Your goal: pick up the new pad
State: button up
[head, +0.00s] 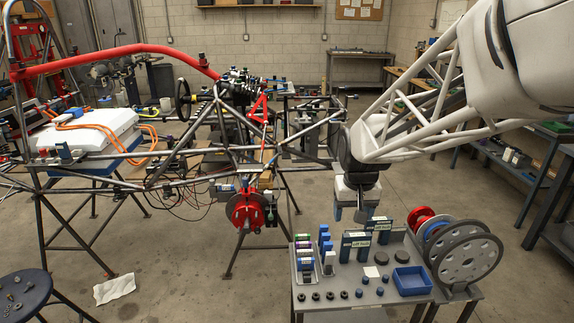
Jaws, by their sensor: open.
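My gripper (350,214) points down over the back edge of the grey cart (335,295), above or behind two dark upright holders with white labels, (355,246) and (382,230). It is open, and I see nothing held between its fingers. I cannot tell which thing is the new pad; these holders or the blocks in them may be pads, but the labels are too small to read. A red wheel hub or brake disc (246,211) sits on the tube chassis (165,182), left of the cart.
A round stool (22,294) stands front left. Floor between chassis and cart is clear.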

jog(key=w+f+g, duration=0.1)
jog(key=w+f, duration=1.2)
jog(key=w, duration=0.4)
send_over(328, 243)
jog(key=w, duration=0.1)
jog(key=shift+g, duration=0.3)
notch_tip(328, 243, down, 15)
jog(key=shift+f, duration=0.15)
jog(key=shift+w+f, duration=0.15)
jog(key=shift+f, duration=0.15)
jog(key=shift+f, duration=1.25)
jog(key=shift+f, duration=0.1)
jog(key=shift+d+f, duration=0.1)
jog(key=shift+f, duration=2.4)
jog(key=shift+c, duration=0.2)
